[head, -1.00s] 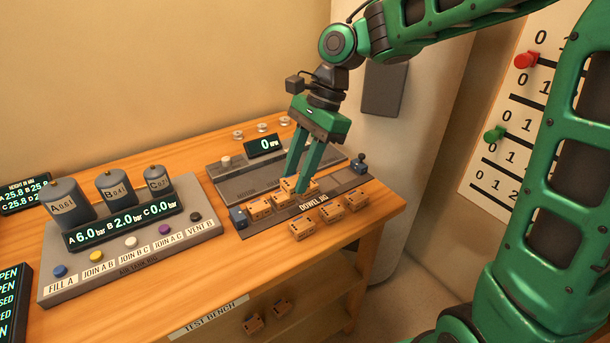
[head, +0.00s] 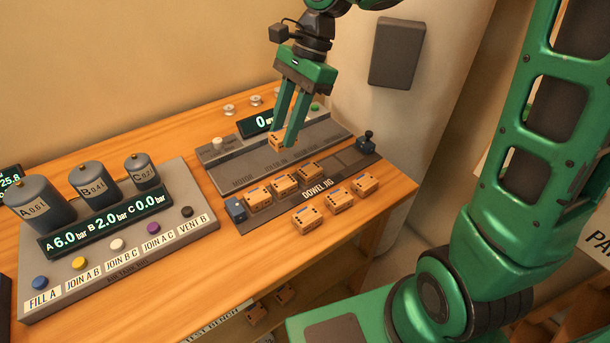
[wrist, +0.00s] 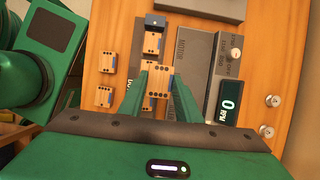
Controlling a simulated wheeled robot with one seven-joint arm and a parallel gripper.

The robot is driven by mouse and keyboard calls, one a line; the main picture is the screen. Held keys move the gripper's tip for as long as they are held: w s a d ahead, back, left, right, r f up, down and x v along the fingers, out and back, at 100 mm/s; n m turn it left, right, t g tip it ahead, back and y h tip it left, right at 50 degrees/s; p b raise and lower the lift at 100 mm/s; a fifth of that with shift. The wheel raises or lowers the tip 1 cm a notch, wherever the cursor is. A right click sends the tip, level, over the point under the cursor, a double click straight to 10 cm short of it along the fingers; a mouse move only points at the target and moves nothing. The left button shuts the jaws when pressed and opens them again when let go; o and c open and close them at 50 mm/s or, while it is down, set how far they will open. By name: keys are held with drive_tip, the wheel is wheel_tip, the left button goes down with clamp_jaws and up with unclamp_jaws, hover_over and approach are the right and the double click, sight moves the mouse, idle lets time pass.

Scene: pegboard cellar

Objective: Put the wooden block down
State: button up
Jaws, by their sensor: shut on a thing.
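My gripper (head: 285,138) is shut on a small wooden block (head: 276,141), held between the fingertips over the grey motor plate (head: 325,133), behind the dowel jig. Whether the block touches the plate I cannot tell. The held block also shows in the wrist view (wrist: 159,82), between the two green fingers. Similar blocks sit in a row on the dark dowel jig (head: 348,160): one at the left (head: 258,197), one in the middle (head: 285,185) and one at the right (head: 310,171).
More blocks lie on the wooden bench in front of the jig, one of them here (head: 307,219). An air panel with tanks and coloured buttons (head: 118,262) stands at the left. An RPM display (head: 256,123) is behind the plate. The jig's right end has bare room.

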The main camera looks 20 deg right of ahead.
drive_tip(key=d+f, duration=0.2)
drive_tip(key=d, duration=0.2)
drive_tip(key=d+f, duration=0.2)
drive_tip(key=d, duration=0.2)
drive_tip(key=w+d+f, duration=0.1)
drive_tip(key=d+f, duration=0.2)
drive_tip(key=shift+d, duration=0.4)
drive_tip(key=shift+f, duration=2)
drive_tip(key=o, duration=1.1)
drive_tip(key=shift+w+f, duration=0.1)
drive_tip(key=v, duration=1.2)
